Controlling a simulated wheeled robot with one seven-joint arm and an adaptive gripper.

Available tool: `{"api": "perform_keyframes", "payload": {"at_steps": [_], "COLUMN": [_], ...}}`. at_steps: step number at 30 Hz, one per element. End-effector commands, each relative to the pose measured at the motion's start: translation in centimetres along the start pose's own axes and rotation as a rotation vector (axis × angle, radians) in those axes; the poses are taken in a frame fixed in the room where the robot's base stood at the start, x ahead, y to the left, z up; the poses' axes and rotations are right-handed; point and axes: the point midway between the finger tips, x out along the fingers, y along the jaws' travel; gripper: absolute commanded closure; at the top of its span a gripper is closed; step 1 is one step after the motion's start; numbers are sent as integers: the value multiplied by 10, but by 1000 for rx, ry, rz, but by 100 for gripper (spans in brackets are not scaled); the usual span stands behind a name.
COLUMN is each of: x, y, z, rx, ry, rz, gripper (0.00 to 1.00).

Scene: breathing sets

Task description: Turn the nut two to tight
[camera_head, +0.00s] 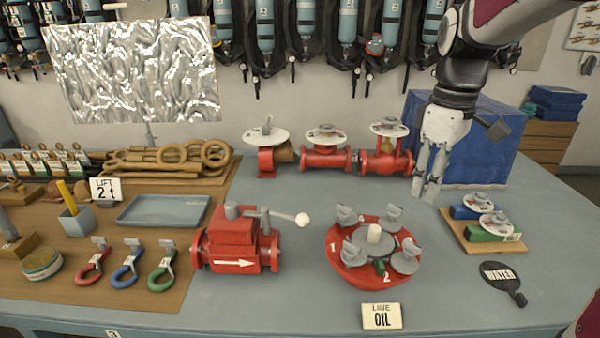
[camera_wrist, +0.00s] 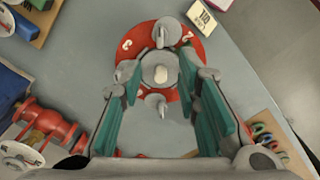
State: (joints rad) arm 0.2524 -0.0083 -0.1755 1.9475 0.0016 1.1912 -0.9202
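A red round flange (camera_head: 348,277) lies on the bench with painted numbers and several grey wing nuts around a grey centre with a pale post (camera_head: 374,233). The wing nut nearest the number 2 (camera_head: 405,257) is at the front right of the flange. A small green piece (camera_head: 379,267) is beside it. In the wrist view a wing nut (camera_wrist: 162,33) stands between the numbers 3 and 2, and another (camera_wrist: 155,101) is on the opposite side; my fingers hide part of the flange. My gripper (camera_head: 426,188) is open and empty, pointing down above and behind the flange.
A red valve (camera_head: 232,246) with a white-knobbed lever stands left of the flange. Red handwheel valves (camera_head: 326,155) stand behind it. A LINE OIL card (camera_head: 381,316) is in front, a WATER tag (camera_head: 503,282) at right. A wooden board (camera_head: 461,233) holds small valves.

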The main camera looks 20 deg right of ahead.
Motion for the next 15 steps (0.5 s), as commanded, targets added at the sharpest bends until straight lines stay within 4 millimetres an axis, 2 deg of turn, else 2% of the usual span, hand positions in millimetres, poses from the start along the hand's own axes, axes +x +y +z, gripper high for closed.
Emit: {"api": "perform_keyframes", "payload": {"at_steps": [7,15], "x": [16,66], "y": [5,4], "z": [2,2], "rx": [-15,-14], "ry": [-12,-13], "rz": [-10,-12], "gripper": [70,70]}}
